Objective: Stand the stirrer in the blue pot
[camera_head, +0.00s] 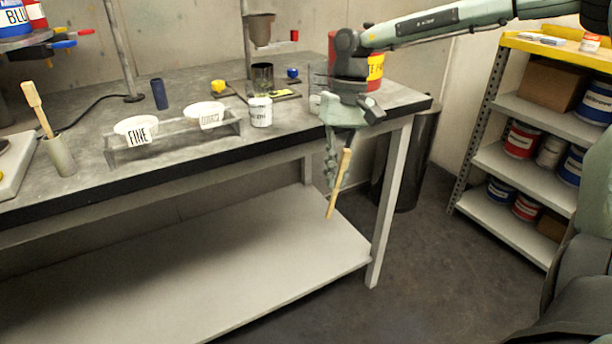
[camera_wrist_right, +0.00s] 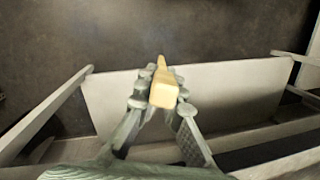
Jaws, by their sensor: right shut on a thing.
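The stirrer is a pale wooden stick (camera_head: 335,197) held by my right gripper (camera_head: 338,172), in front of the bench's right end, in the air above the lower shelf. It tilts, its lower end pointing down. In the wrist view the stirrer (camera_wrist_right: 164,88) sits between the two fingers of my right gripper (camera_wrist_right: 162,97), which is shut on it. A dark blue upright pot (camera_head: 160,94) stands on the bench, left of centre, well apart from the stirrer. Its inside cannot be made out. My left gripper is not in view.
A grey-green pot (camera_head: 62,158) holding a wooden-handled tool stands at the bench's left. White bowls sit in a rack (camera_head: 170,140) in front of the blue pot. A white tin (camera_head: 260,111) and a red tin (camera_head: 374,68) stand further right. Shelving (camera_head: 540,118) is at right.

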